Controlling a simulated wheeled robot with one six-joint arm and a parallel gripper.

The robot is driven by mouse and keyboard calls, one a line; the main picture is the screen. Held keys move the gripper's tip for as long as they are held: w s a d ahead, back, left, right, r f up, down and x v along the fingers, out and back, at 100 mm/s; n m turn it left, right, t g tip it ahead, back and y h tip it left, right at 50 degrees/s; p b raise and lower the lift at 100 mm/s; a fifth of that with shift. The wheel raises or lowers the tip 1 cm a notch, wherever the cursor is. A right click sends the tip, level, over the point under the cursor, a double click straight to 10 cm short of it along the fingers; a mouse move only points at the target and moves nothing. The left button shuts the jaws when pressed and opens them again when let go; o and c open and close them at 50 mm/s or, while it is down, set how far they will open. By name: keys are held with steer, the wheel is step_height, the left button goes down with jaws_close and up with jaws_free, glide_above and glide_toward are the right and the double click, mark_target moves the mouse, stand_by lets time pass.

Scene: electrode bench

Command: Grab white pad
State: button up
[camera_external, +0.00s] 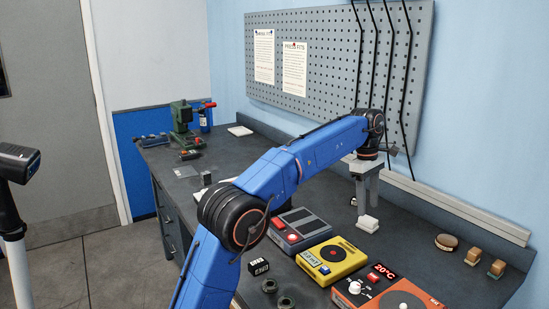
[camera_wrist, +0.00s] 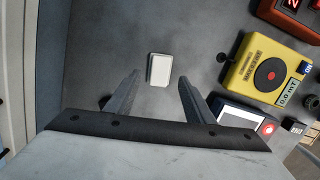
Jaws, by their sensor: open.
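A small white pad (camera_external: 368,224) lies on the dark bench below my gripper (camera_external: 366,200), close to the fingertips. In the wrist view the pad (camera_wrist: 160,69) shows whole and unobstructed. It appears between and slightly beyond the two fingertips of my gripper (camera_wrist: 160,82). The fingers are apart on either side of it in the picture, and nothing is held. My gripper points down at the bench. I cannot tell the exact height gap between the fingertips and the pad.
A yellow device (camera_external: 337,260), a grey device (camera_external: 299,229) and an orange device (camera_external: 388,291) stand near the pad. Small wooden blocks (camera_external: 474,256) sit at the right. A green machine (camera_external: 182,118) stands at the far end. Bare bench lies right of the pad.

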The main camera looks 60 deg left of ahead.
mark_target(368, 218)
steer(key=shift+w+d+f, duration=0.1)
steer(key=shift+d+f, duration=0.1)
steer(key=shift+f, duration=1.05)
steer(key=shift+d+f, duration=0.15)
steer(key=shift+f, duration=1.05)
steer(key=c, duration=0.9)
steer(key=shift+r, duration=0.1)
